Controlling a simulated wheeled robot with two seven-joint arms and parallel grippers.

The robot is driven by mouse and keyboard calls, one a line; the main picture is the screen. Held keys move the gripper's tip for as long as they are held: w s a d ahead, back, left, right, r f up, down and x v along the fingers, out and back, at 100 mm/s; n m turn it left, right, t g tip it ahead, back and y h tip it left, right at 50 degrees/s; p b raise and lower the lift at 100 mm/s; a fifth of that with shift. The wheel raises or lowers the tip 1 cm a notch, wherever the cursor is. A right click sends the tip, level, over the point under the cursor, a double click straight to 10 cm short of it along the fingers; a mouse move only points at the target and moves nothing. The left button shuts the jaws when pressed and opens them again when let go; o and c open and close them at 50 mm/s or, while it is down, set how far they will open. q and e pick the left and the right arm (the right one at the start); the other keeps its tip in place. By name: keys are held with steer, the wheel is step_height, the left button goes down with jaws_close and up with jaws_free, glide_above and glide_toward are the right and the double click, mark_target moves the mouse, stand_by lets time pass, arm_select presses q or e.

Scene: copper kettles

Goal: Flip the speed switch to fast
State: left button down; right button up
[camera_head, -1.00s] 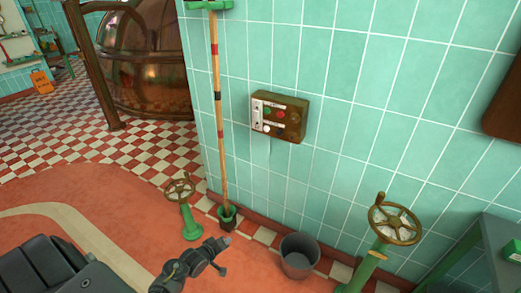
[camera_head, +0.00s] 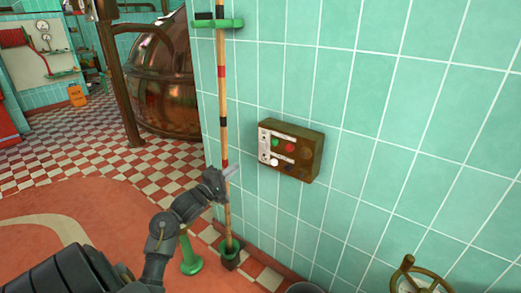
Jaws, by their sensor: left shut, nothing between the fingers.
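A brown control box (camera_head: 291,149) is fixed to the green tiled wall, right of the middle of the view. Its pale front panel carries a green button, a red button, a white knob or button and a dark one at the lower right; small switches show at its left edge. Which of these is the speed switch is too small to tell. My left gripper (camera_head: 225,178) is shut and empty, raised in front of the striped pole, left of and a little below the box, apart from it. My right gripper is not in view.
A striped pole (camera_head: 222,95) stands upright against the wall in a green holder (camera_head: 230,252). A valve wheel (camera_head: 421,281) is at the bottom right, a bucket (camera_head: 303,287) at the bottom edge. A large copper kettle (camera_head: 160,75) stands behind. Wall right of the box is clear.

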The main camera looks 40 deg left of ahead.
mark_target(262, 144)
arm_select(q)
steer(key=w, duration=0.4)
steer(key=w+r, duration=0.1)
steer(key=w, duration=0.7)
steer(key=shift+w+a+r, duration=0.25)
steer(key=shift+w+r, duration=0.05)
steer(key=shift+w, duration=0.65)
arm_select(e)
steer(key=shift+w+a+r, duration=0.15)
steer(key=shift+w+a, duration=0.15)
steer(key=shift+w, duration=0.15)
